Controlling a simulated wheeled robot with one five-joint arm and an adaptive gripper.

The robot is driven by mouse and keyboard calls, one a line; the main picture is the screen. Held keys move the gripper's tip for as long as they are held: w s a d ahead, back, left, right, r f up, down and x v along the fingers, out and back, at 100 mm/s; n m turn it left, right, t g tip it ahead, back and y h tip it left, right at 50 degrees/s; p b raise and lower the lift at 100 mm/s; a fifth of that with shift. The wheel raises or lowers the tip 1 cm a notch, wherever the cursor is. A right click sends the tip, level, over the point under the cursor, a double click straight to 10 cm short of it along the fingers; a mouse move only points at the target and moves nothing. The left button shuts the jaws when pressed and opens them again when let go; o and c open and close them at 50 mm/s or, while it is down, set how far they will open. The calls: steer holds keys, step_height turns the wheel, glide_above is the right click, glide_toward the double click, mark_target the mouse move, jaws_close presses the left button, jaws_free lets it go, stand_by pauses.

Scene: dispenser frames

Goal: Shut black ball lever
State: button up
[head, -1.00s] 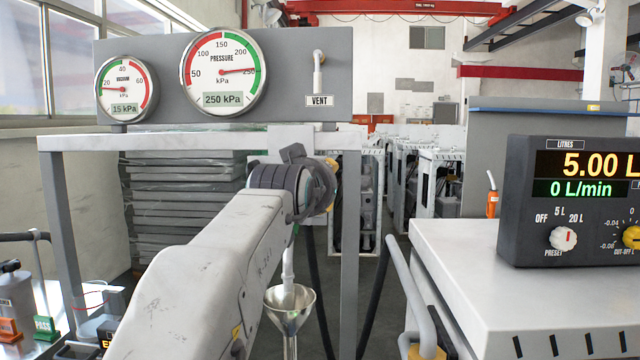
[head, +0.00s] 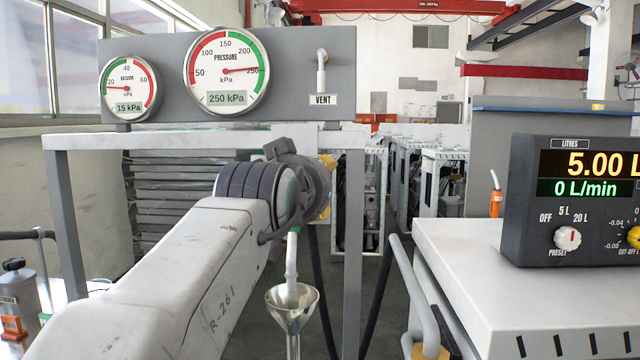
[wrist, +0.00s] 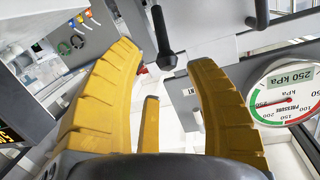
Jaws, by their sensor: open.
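A black lever with a rounded black end (wrist: 167,60) hangs into the top middle of the wrist view. Its end lies between the tips of my gripper's two yellow fingers (wrist: 163,57) in the picture. The fingers are spread apart, and I see no clear contact with the lever. In the head view my arm hides most of my gripper; only a bit of yellow (head: 327,172) shows beside the wrist. I cannot make out the lever in the head view.
A grey gauge panel (head: 290,100) stands ahead with a pressure gauge (head: 226,72), a vacuum gauge (head: 128,87) and a vent pipe (head: 321,70). A metal funnel (head: 292,306) is below my wrist. A litre display box (head: 575,200) sits on the cabinet at right.

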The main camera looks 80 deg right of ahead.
steer(key=shift+w+a+r, duration=0.1)
steer(key=shift+a+r, duration=0.05)
steer(key=shift+a, duration=0.9)
steer(key=shift+w+a+r, duration=0.1)
steer(key=shift+a, duration=0.9)
steer(key=shift+c, duration=0.4)
